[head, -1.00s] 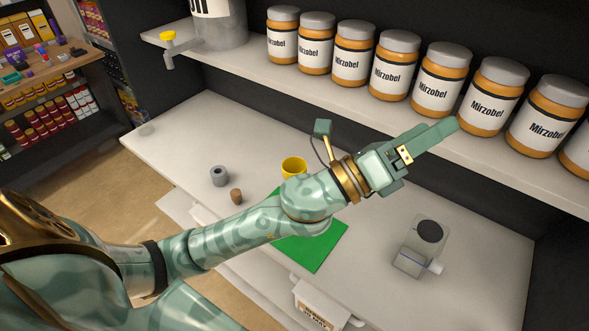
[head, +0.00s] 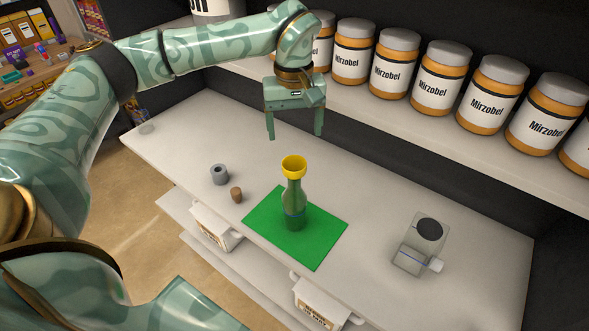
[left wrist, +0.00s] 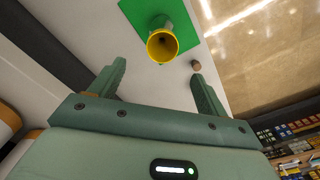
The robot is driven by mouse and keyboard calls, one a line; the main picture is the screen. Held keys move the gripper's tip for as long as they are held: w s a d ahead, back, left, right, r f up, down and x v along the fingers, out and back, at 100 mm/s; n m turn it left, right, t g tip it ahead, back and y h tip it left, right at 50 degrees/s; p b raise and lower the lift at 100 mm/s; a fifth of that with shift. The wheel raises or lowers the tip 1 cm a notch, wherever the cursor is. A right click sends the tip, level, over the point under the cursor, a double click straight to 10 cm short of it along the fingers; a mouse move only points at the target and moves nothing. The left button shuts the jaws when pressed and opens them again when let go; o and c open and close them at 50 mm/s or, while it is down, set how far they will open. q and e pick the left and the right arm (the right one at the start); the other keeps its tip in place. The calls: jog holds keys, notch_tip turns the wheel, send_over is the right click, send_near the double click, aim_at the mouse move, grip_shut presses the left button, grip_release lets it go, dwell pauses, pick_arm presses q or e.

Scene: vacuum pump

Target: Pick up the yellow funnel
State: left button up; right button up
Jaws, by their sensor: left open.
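The yellow funnel (head: 294,165) sits upright in the mouth of a green glass bottle (head: 293,205). The bottle stands on a green mat (head: 321,243) on the white table. My left gripper (head: 295,136) is open and empty, fingers pointing down, above and behind the funnel in the head view. In the left wrist view the funnel (left wrist: 162,46) shows its open rim, beyond and between the two open fingers (left wrist: 155,82), apart from them. My right gripper is not in view.
A grey ring-shaped piece (head: 219,174) and a brown cork (head: 236,194) stand left of the mat. A clear container with a black round top (head: 428,231) stands at right. A shelf with labelled jars (head: 440,76) overhangs the table's back.

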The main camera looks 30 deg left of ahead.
aim_at(294, 163)
pick_arm(q)
notch_tip(294, 163, down, 7)
jog(key=shift+d+f, duration=0.1)
jog(key=f+p, duration=0.1)
jog(key=f, duration=0.4)
jog(key=shift+s+f, duration=0.1)
jog(key=shift+s, duration=0.1)
jog(key=c, duration=1.1)
